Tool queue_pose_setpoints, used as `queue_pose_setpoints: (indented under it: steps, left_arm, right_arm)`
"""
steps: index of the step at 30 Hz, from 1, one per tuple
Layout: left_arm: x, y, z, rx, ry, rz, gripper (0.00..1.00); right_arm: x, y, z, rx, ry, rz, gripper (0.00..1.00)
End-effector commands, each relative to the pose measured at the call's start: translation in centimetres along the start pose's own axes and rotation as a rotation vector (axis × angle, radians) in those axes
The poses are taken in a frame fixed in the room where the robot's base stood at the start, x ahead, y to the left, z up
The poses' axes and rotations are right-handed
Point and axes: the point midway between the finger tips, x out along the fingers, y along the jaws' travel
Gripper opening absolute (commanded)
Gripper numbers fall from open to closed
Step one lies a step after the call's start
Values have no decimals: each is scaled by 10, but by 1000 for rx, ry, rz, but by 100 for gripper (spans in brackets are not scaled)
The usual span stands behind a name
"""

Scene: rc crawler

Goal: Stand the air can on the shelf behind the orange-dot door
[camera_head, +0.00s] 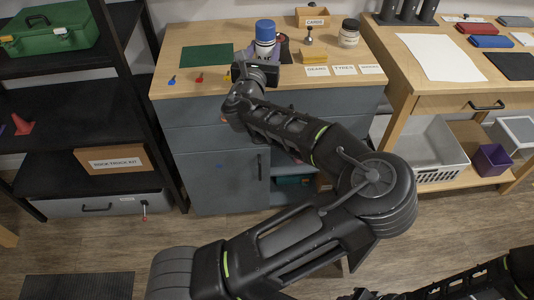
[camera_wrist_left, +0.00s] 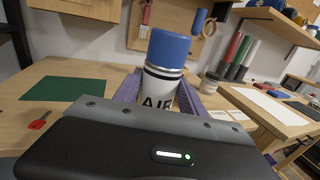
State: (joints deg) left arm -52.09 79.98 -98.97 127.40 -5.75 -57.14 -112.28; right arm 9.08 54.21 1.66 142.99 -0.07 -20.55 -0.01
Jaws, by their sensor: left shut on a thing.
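The air can (camera_head: 265,33), white with a blue cap and the letters AIR, is upright at the worktop's back middle. My left gripper (camera_head: 262,66) is shut around its lower part. In the left wrist view the can (camera_wrist_left: 163,72) stands between purple finger pads; whether its base touches the worktop is hidden. The grey cabinet (camera_head: 205,137) below has a left door (camera_head: 220,182) with a blue dot, and it is shut. Right of it, an opening shows a teal box (camera_head: 289,181) inside, partly behind my arm. I see no orange dot. My right gripper's fingers are out of view.
The worktop holds a green mat (camera_head: 207,57), small red (camera_head: 199,78) and blue (camera_head: 172,81) pieces, a jar (camera_head: 349,34) and a card box (camera_head: 312,16). A black shelf rack (camera_head: 75,100) stands left, another desk (camera_head: 440,60) right. The floor before the cabinet is partly clear.

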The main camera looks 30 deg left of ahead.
Motion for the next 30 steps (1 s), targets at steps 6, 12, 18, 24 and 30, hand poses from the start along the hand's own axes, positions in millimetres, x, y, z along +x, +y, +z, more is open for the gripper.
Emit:
queue_pose_setpoints:
  steps: [6,12,18,24,30]
  left_arm:
    - [-26,-61,-41,5,4,-115,0]
    - [-49,-117,-79,4,2,-221,0]
    - [-66,-157,-106,2,1,-297,0]
    - [-80,-190,-127,1,-1,-361,0]
    - [-79,-188,-126,-6,0,-354,0]
  right_arm:
    - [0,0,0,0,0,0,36]
    - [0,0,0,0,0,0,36]
    - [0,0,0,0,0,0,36]
    - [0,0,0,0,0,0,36]
    - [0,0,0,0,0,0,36]
